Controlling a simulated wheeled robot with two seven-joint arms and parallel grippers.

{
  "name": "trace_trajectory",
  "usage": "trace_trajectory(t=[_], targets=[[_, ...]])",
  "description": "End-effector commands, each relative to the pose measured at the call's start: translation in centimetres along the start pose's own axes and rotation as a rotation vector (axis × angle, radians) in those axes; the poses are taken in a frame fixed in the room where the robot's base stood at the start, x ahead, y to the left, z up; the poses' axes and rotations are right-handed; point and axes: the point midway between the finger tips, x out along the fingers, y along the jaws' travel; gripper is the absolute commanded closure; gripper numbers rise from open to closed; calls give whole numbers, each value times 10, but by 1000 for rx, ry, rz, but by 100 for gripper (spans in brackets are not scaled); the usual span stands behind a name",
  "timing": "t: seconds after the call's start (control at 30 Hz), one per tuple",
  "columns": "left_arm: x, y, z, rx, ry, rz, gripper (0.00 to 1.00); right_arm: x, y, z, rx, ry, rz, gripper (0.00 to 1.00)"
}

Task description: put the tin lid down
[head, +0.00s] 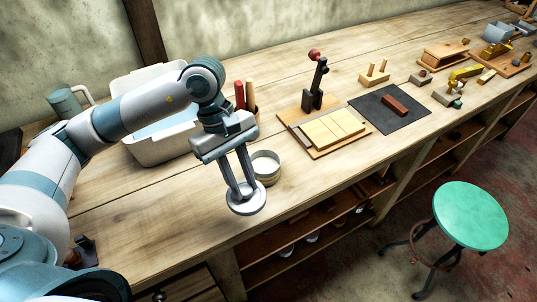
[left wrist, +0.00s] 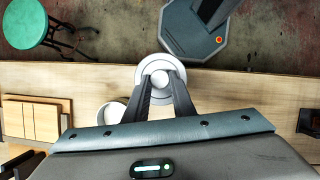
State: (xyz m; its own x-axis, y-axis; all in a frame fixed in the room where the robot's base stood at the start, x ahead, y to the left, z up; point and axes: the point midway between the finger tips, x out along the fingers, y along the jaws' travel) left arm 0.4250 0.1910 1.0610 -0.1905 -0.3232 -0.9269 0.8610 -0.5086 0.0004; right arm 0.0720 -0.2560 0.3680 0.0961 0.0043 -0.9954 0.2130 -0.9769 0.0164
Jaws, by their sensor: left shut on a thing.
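The tin lid (head: 246,205) is a round, pale metal disc with a knob. My left gripper (head: 243,187) points down and is shut on the lid. In the left wrist view my left gripper (left wrist: 162,92) has its fingers at the middle of the lid (left wrist: 144,74). The lid is near the bench's front edge; I cannot tell if it touches the wood. The open round tin (head: 266,167) stands on the bench just behind and right of the lid, partly behind the fingers. It also shows in the left wrist view (left wrist: 108,114). My right gripper is not in view.
The workbench (head: 190,215) has bare wood left and right of the lid. A white basin (head: 150,152) and a holder with red handles stand behind. A board with pale blocks (head: 330,132) and a dark mat (head: 372,112) lie to the right. A green stool (head: 470,215) stands in front.

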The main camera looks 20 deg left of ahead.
Motion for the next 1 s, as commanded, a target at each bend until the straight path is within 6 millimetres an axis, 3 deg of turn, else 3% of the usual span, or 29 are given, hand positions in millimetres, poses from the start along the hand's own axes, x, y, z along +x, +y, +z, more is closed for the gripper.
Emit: trace_trajectory(t=[0.27, 0.7, 1.0], targets=[[13, 8, -8, 245, 2, -98, 100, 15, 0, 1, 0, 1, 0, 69], [28, 22, -35, 855, -1, -349, 100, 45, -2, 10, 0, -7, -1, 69], [26, 22, -40, 962, -9, -396, 100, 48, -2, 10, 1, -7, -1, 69]])
